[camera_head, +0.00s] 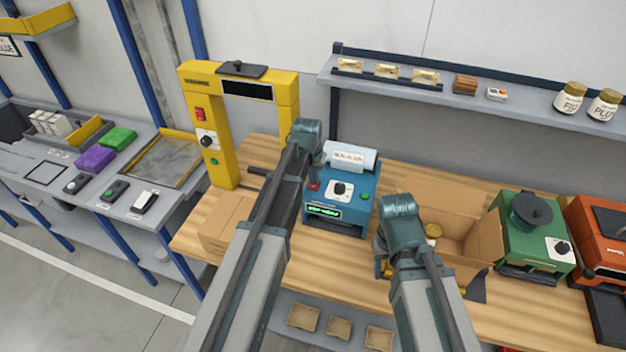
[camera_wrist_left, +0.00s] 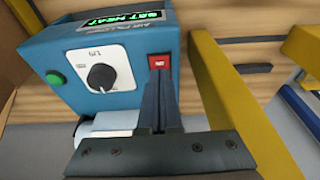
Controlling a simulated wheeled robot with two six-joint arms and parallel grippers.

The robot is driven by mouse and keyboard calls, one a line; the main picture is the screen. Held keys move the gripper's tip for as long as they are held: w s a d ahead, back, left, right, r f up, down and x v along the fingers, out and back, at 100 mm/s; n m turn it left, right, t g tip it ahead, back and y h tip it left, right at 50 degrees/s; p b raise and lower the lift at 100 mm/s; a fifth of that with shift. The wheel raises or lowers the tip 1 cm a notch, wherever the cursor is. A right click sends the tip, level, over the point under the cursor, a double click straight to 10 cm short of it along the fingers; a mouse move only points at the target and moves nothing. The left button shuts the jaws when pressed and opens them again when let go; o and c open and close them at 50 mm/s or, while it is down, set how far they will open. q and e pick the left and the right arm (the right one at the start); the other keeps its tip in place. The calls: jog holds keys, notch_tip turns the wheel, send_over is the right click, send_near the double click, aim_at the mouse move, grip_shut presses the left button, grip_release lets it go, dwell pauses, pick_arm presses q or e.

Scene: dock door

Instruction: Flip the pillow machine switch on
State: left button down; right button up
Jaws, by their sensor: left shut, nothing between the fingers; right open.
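The blue pillow machine (camera_head: 340,205) stands on the wooden bench with a white film roll on top, a dial, a green button and a lit green display. In the left wrist view the red switch (camera_wrist_left: 158,62) is right at the tips of my left gripper (camera_wrist_left: 160,80). The gripper is shut and empty; I cannot tell whether it touches the switch. The display (camera_wrist_left: 125,18) seems to read SET HEAT. My right gripper (camera_head: 400,225) is open, mostly hidden by its arm, before the carton.
An open carton (camera_head: 470,235) and a green machine (camera_head: 530,240) stand to the right. A yellow post frame (camera_head: 222,150) stands left of the pillow machine, close beside my left gripper in the wrist view (camera_wrist_left: 235,100). A shelf (camera_head: 460,95) runs along the wall behind.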

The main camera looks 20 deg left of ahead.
dwell(0.3)
pick_arm(q)
jog(key=shift+p+v, duration=0.75)
jog(key=shift+v, duration=0.05)
jog(key=s+p+v, duration=0.1)
jog(key=p+v, duration=1)
jog(key=v, duration=0.1)
jog(key=shift+s, duration=0.4)
jog(key=shift+a+f, duration=0.1)
jog(key=shift+f, duration=0.1)
jog(key=s+d+f+m+g+b, duration=0.1)
jog(key=s+d+f+b, duration=0.5)
jog(key=s+f+b, duration=0.3)
jog(key=s+d+f+m+g+y+b, duration=0.1)
jog(key=s+d+f+m+g+b, duration=0.1)
jog(key=s+d+f+b, duration=0.5)
jog(key=s+f+b, duration=0.3)
jog(key=s+f, duration=0.1)
jog(key=shift+d, duration=0.2)
